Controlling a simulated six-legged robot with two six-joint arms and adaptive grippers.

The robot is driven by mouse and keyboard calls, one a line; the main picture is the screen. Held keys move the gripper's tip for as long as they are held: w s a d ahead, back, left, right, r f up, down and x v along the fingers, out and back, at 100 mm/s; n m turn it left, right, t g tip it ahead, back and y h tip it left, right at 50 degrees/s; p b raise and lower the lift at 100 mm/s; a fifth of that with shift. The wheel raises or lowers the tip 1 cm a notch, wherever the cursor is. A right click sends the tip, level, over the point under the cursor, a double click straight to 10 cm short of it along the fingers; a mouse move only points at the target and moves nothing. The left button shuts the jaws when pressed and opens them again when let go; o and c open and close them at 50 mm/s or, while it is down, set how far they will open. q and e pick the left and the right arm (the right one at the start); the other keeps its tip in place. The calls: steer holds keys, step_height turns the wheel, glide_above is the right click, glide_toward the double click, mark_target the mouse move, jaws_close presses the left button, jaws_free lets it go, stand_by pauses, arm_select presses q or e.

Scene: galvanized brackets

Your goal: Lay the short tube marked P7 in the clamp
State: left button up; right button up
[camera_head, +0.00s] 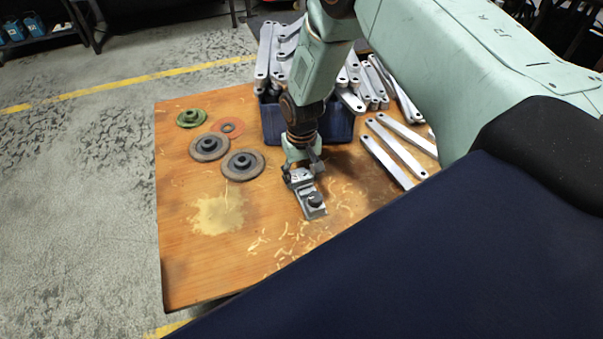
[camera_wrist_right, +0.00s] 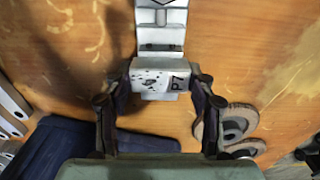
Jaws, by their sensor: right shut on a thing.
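The short tube (camera_wrist_right: 150,80) is a pale, dark-speckled piece with P7 on its right end, in the right wrist view. My right gripper (camera_wrist_right: 160,88) is shut on it, one finger at each end. The grey metal clamp (camera_head: 313,202) stands on the wooden table in the head view, just in front of my right gripper (camera_head: 303,172). In the wrist view the clamp (camera_wrist_right: 161,32) runs up from the tube's far side. The tube is at the clamp's near end; I cannot tell whether it rests in it. My left gripper is not in view.
A dark blue bin (camera_head: 340,127) full of galvanized brackets stands behind my right gripper. Several loose brackets (camera_head: 400,148) lie right of it. Grey discs (camera_head: 243,165), an orange disc (camera_head: 228,128) and a green disc (camera_head: 190,118) lie left. Shavings (camera_head: 218,213) cover part of the table (camera_head: 185,270).

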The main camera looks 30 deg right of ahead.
stand_by(0.3)
steer(key=o, duration=1.3)
steer(key=shift+c, duration=0.2)
step_height(320, 180, up, 12)
steer(key=shift+f, duration=0.1)
